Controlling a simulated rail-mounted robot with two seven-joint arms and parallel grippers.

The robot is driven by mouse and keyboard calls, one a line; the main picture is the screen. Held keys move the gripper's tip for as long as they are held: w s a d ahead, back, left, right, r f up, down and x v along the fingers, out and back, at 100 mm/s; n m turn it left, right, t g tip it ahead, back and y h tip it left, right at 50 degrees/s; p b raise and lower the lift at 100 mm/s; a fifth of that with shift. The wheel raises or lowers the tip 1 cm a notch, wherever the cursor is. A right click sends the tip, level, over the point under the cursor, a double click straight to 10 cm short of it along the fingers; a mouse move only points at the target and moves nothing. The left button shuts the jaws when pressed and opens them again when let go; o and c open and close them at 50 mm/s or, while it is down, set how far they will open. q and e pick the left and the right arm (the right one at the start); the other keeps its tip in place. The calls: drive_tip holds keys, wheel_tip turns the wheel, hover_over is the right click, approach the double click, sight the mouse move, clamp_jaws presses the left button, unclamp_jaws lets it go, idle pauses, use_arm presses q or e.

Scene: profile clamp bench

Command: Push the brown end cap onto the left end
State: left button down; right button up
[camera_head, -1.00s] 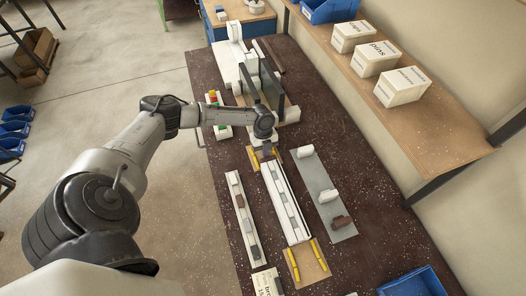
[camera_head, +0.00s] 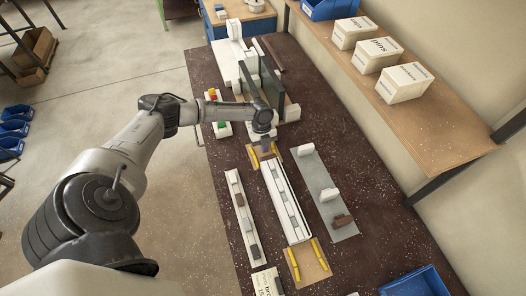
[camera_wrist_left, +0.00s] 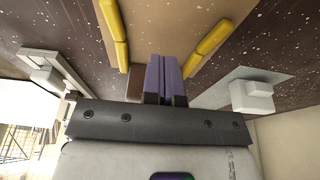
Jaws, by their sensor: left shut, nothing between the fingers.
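The long white profile (camera_head: 284,203) lies in the middle of the bench, between wooden end blocks with yellow clamp bars. My left gripper (camera_head: 265,148) is over its far end, at the far yellow clamp bars. In the left wrist view its purple fingers (camera_wrist_left: 165,80) are shut together and empty, pointing between two yellow bars (camera_wrist_left: 115,30). A small brown piece (camera_wrist_left: 135,82) shows just left of the fingers, mostly hidden by the gripper body; I cannot tell whether it is seated on the profile. Another brown piece (camera_head: 342,221) lies on the grey plate. My right gripper is out of view.
The grey plate (camera_head: 318,180) with white pieces lies right of the profile. A narrow white strip (camera_head: 232,188) with brown and grey pieces lies left of it. Dark upright plates (camera_head: 272,82) stand behind the gripper. A blue bin (camera_head: 412,284) is at the front right.

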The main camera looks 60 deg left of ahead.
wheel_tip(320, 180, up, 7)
drive_tip(key=p, duration=0.6)
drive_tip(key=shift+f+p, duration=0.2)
drive_tip(key=shift+p, duration=0.15)
idle(0.5)
